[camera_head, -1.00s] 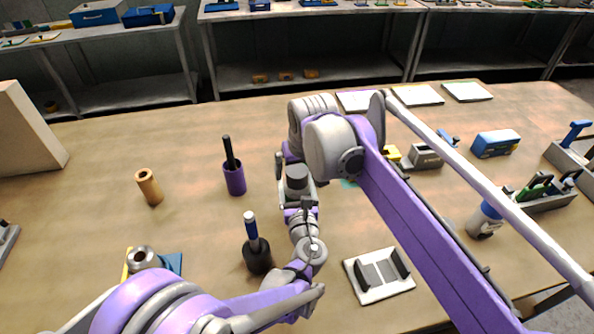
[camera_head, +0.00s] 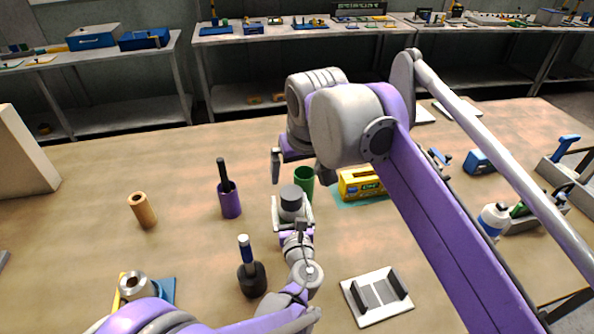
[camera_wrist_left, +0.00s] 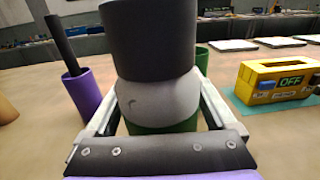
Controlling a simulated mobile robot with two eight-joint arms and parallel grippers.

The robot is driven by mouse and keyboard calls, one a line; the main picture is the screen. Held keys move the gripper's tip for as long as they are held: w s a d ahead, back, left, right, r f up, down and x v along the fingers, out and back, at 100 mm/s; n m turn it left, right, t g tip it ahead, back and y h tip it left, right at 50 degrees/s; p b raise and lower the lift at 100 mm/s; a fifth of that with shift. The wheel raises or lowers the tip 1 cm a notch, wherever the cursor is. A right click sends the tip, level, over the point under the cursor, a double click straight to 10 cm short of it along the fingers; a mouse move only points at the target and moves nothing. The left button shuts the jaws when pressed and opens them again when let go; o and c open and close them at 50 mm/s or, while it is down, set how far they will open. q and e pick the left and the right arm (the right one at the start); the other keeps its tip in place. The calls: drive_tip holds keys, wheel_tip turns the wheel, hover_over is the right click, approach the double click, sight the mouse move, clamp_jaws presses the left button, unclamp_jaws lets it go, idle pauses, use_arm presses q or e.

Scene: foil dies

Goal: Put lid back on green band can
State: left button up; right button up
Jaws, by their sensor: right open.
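A can with a dark grey upper part (camera_head: 291,198) and a light grey section stands at the table's middle. In the left wrist view the can (camera_wrist_left: 158,95) shows green below the light grey. I cannot tell whether its dark top is the lid, and no separate lid is clear. My left gripper (camera_head: 292,215) reaches it from the front, its fingers (camera_wrist_left: 160,90) closed along both sides. My right gripper (camera_head: 298,168) is open above and behind the can, pointing down, with nothing seen between its fingers.
A green open cup (camera_head: 304,179) stands just behind the can. A yellow box (camera_head: 362,183) sits to its right. A purple cup (camera_head: 230,204), an orange tube (camera_head: 143,210) and a dark holder (camera_head: 252,280) stand left. A white rack (camera_head: 377,297) lies in front.

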use_arm(q)
drive_tip(key=shift+o, duration=0.3)
drive_tip(key=s+d+b, duration=0.1)
drive_tip(key=s, duration=0.9)
drive_tip(key=shift+s+d, duration=0.2)
drive_tip(key=shift+s, duration=0.2)
